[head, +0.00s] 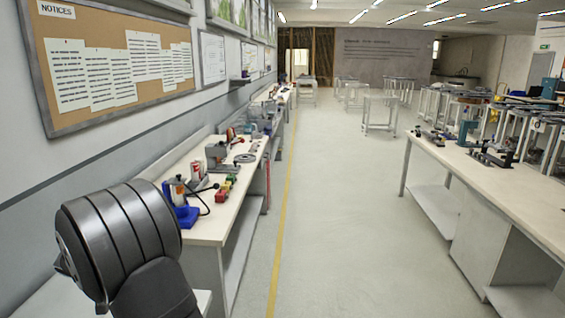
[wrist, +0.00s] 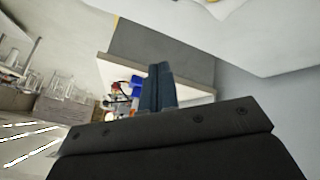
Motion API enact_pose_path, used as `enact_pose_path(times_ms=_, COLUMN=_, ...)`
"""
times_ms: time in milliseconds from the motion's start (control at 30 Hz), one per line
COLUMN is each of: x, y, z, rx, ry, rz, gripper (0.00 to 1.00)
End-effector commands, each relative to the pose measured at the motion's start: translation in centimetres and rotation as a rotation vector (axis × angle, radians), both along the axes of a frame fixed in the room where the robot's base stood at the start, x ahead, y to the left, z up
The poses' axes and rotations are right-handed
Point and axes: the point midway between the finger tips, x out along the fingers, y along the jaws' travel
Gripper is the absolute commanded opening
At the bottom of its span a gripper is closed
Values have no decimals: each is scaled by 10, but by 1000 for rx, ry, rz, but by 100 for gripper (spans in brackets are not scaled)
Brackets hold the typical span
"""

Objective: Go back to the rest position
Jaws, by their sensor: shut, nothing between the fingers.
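My gripper (wrist: 160,70) shows in the wrist view, with its dark wide body across the bottom and its narrow blue-grey fingers pointing up the picture. The fingers are together with nothing between them. They are clear of any object, with the white-topped bench and its items behind them at a distance. The wrist picture is tilted, with the ceiling lights at the lower left. My gripper's fingers do not show in the head view. No ring track can be made out in either view.
A long left bench (head: 208,222) carries a blue-based device (head: 180,209), a red can (head: 197,171) and small red, yellow and green blocks (head: 225,187). A notice board (head: 110,58) hangs on the left wall. A right bench (head: 500,185) holds tools. The aisle floor (head: 345,220) between is clear.

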Motion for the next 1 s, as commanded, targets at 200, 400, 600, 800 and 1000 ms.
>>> enact_pose_path(times_ms=200, x=5, y=-19, z=8, rx=59, ry=102, rz=-119, gripper=0)
enact_pose_path(times_ms=400, x=5, y=-32, z=15, rx=119, ry=200, rz=-216, gripper=0)
enact_pose_path(times_ms=600, x=4, y=-42, z=25, rx=186, ry=301, rz=-302, gripper=0)
enact_pose_path(times_ms=800, x=2, y=-49, z=37, rx=258, ry=405, rz=-378, gripper=0)
enact_pose_path(times_ms=1000, x=-1, y=-52, z=52, rx=338, ry=510, rz=-438, gripper=0)
